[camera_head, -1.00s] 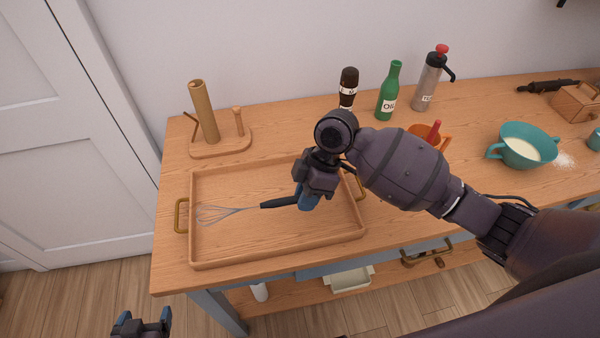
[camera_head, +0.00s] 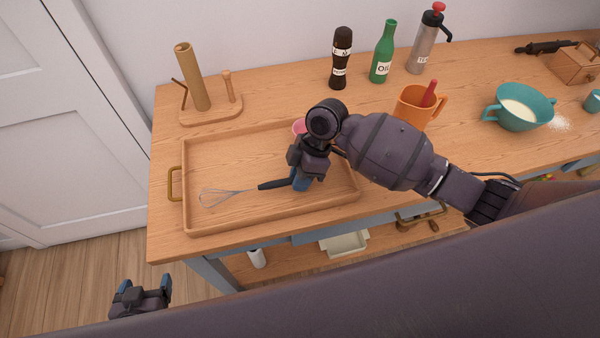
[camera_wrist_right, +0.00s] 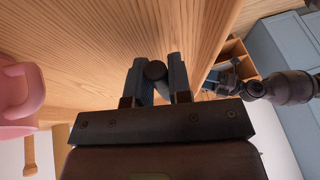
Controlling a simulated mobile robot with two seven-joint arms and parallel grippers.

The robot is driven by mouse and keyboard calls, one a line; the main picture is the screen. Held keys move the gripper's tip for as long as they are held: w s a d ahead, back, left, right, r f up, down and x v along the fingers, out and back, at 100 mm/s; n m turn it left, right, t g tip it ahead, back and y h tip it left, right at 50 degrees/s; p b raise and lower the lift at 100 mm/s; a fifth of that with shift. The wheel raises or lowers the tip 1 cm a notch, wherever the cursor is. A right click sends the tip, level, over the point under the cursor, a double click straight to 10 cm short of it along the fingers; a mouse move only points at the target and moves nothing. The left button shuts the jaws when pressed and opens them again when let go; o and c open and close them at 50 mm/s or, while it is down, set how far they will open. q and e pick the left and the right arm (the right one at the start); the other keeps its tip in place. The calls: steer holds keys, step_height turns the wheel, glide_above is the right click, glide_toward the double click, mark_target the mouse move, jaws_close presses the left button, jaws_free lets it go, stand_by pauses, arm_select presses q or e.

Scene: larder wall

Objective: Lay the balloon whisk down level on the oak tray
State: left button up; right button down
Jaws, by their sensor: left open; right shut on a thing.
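The balloon whisk (camera_head: 230,194) has a wire head and a black handle. My right gripper (camera_head: 301,180) is shut on the handle, whose end shows between the fingers in the right wrist view (camera_wrist_right: 155,70). The whisk is over the oak tray (camera_head: 225,155), wire head pointing left. I cannot tell whether it touches the tray floor. It looks close to level, though its exact tilt is unclear. The gripper hides part of the handle and the tray's right part. My left gripper (camera_head: 141,287) is open and empty, low left, off the table.
A wooden roll holder (camera_head: 210,112) stands behind the tray. A pink object (camera_head: 298,127) is partly hidden behind my right gripper. An orange mug (camera_head: 414,108), a dark bottle (camera_head: 341,60), a green oil bottle (camera_head: 383,55) and a teal bowl (camera_head: 520,108) stand right.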

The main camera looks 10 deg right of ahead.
steer(key=shift+f, duration=0.35)
steer(key=c, duration=1)
jaws_free()
steer(key=shift+o, duration=0.2)
steer(key=shift+r, duration=0.1)
steer(key=shift+r+p, duration=0.7)
steer(key=shift+r, duration=3.75)
